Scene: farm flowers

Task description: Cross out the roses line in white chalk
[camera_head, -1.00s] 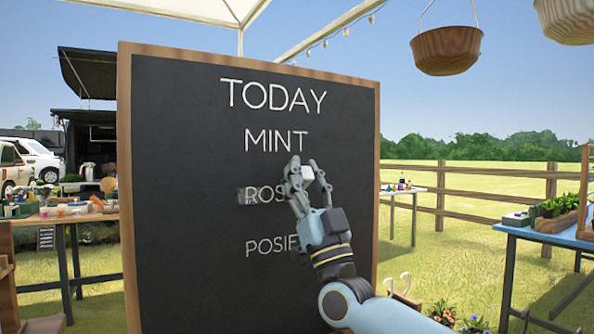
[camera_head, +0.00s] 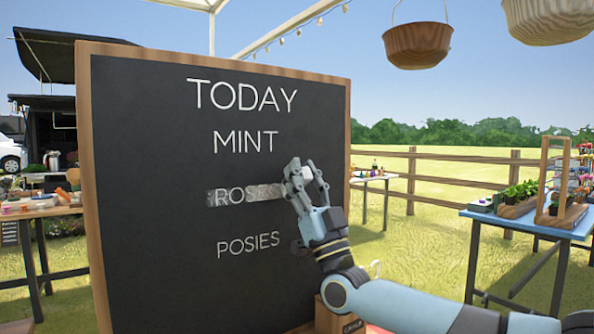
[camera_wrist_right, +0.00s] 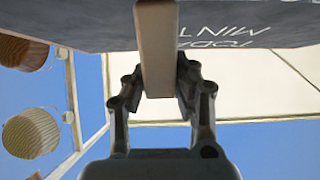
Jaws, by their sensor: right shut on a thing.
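The chalkboard (camera_head: 150,200) stands upright in a wooden frame, lettered TODAY, MINT, ROSES and POSIES. The roses line (camera_head: 225,196) has a pale chalk band across it; its right end is hidden behind my right gripper (camera_head: 306,172). That gripper is shut on the white chalk (camera_wrist_right: 156,50), a pale stick between its fingers in the right wrist view. It is at the board, at the right end of the band; the chalk's contact with the board is hidden. The MINT line (camera_head: 243,142) and POSIES line (camera_head: 248,244) are unmarked. My left gripper is not in view.
A small wooden box (camera_head: 330,318) is below my right arm, near the board's lower right. A blue table (camera_head: 545,228) with plants stands right, a cluttered wooden table (camera_head: 40,212) left. Hanging baskets (camera_head: 417,45) are overhead. Grass lies between.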

